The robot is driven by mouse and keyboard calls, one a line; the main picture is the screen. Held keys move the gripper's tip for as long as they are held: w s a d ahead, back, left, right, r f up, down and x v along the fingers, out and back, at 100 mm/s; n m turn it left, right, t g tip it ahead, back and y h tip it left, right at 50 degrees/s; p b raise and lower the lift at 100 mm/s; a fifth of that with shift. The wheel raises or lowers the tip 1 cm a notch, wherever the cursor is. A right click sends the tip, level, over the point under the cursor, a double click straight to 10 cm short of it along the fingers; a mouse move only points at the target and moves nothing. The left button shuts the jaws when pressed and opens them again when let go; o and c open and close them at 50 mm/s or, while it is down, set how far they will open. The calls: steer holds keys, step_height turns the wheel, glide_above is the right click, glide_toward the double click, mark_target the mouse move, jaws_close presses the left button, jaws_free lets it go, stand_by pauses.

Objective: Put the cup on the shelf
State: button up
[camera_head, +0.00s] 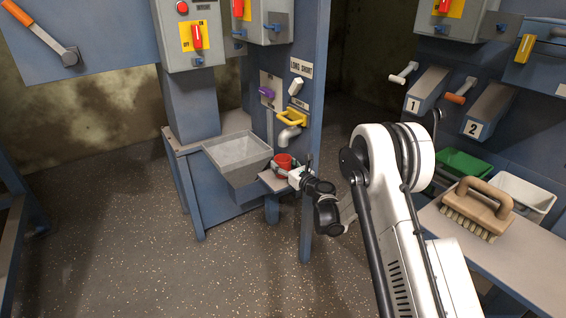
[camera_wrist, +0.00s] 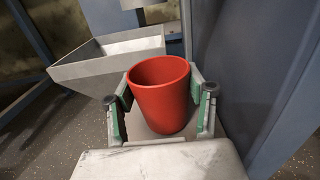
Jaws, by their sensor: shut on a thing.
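The red cup (camera_head: 283,161) is upright between the fingers of my gripper (camera_head: 286,169), under the curved spout. In the wrist view the cup (camera_wrist: 162,96) sits between the green finger pads of my gripper (camera_wrist: 163,90), which is shut on it. Its open rim tilts toward the camera and its inside looks empty. A small grey shelf (camera_head: 271,184) lies just under the cup, beside the basin. Whether the cup's base touches the shelf cannot be told.
A grey basin (camera_head: 238,168) is left of the cup. The spout (camera_head: 289,136) and yellow handle (camera_head: 291,117) are on the blue post above. At the right, a brush (camera_head: 478,208) lies on a bench, near green (camera_head: 463,165) and white (camera_head: 524,194) bins.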

steer(key=shift+f, duration=0.1)
steer(key=o, duration=1.2)
steer(key=shift+s+d+r, duration=0.15)
steer(key=shift+r, duration=0.05)
steer(key=p+v, duration=0.3)
steer(key=v, duration=0.8)
steer(key=shift+s+d+p, duration=0.2)
steer(key=shift+p, duration=0.1)
